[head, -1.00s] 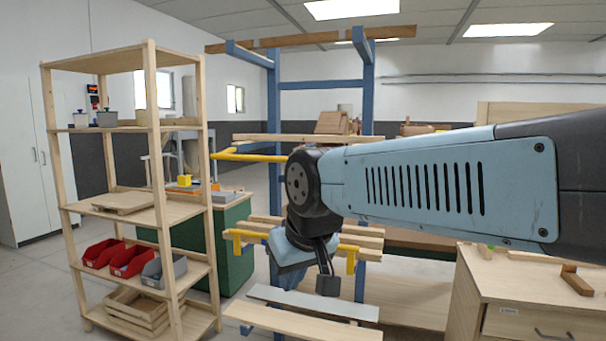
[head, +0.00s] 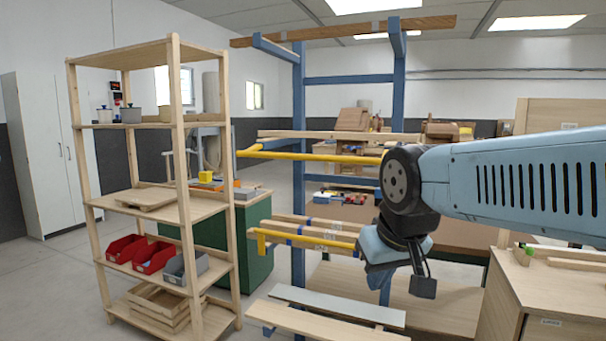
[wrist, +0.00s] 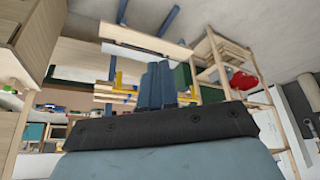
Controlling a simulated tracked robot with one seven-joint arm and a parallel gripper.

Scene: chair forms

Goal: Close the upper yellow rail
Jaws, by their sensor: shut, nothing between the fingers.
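The upper yellow rail (head: 310,156) is a long bar on the blue rack (head: 299,100), just below a wooden board. It stands out from the rack, with a short side piece at its left end; its right end meets my arm in the picture. A lower yellow rail (head: 310,240) with a downturned left end runs in front of stacked boards. My gripper (head: 381,290) hangs lower than the upper rail, near the lower rail's right end, apart from the upper rail. In the wrist view my gripper (wrist: 156,68) shows its blue fingers together and empty.
A wooden shelf unit (head: 178,150) with red and grey bins stands left of the rack. Pale boards (head: 335,305) stick out low in front of it. A wooden cabinet (head: 545,290) stands at the lower right. Floor shows at the lower left.

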